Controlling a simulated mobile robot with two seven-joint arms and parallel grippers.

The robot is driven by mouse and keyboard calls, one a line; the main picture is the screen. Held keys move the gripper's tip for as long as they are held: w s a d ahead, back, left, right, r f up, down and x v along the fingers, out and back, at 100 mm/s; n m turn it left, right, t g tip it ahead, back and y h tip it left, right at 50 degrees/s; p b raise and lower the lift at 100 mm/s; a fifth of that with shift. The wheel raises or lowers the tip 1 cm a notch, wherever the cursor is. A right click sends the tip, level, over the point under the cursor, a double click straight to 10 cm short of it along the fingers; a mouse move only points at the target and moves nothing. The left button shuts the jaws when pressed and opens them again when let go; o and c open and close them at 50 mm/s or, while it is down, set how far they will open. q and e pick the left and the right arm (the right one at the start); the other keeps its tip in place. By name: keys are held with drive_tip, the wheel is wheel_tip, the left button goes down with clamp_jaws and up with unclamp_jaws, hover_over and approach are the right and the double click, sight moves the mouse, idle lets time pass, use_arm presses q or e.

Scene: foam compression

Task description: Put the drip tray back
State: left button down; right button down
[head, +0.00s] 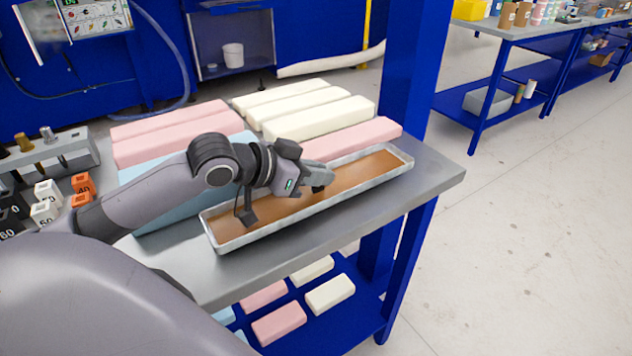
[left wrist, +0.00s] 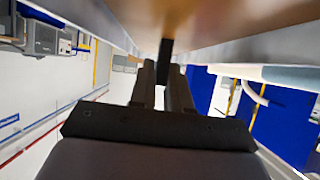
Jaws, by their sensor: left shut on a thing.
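The drip tray (head: 345,192) is a long, shallow metal tray with a brown inside. In the head view it is level along the front of the grey bench; I cannot tell whether it rests on the top or is just above it. My left gripper (head: 318,185) is over the middle of the tray. In the left wrist view my gripper (left wrist: 164,85) is shut on a narrow dark piece (left wrist: 166,55), which looks like a handle of the tray. The tray's brown surface (left wrist: 175,14) fills the top of that view. My right gripper is not in view.
Cream foam blocks (head: 320,118), pink blocks (head: 170,145) and a blue block (head: 165,170) lie behind the tray. Marked weights (head: 45,200) sit at the left. Several blocks (head: 330,293) lie on the lower shelf. The bench's right end (head: 435,170) is bare.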

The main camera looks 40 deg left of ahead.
sight(290, 203)
use_arm(q)
wheel_tip(290, 203, down, 2)
drive_tip(key=c, duration=1.1)
unclamp_jaws()
drive_tip(key=shift+f, duration=0.1)
drive_tip(key=shift+s+a+r, duration=0.3)
drive_tip(key=shift+s+r, duration=0.05)
drive_tip(key=shift+s, duration=0.2)
drive_tip(key=v, duration=0.5)
drive_tip(key=shift+d, duration=0.1)
drive_tip(key=shift+p+v, duration=0.5)
drive_tip(key=shift+v, duration=2.35)
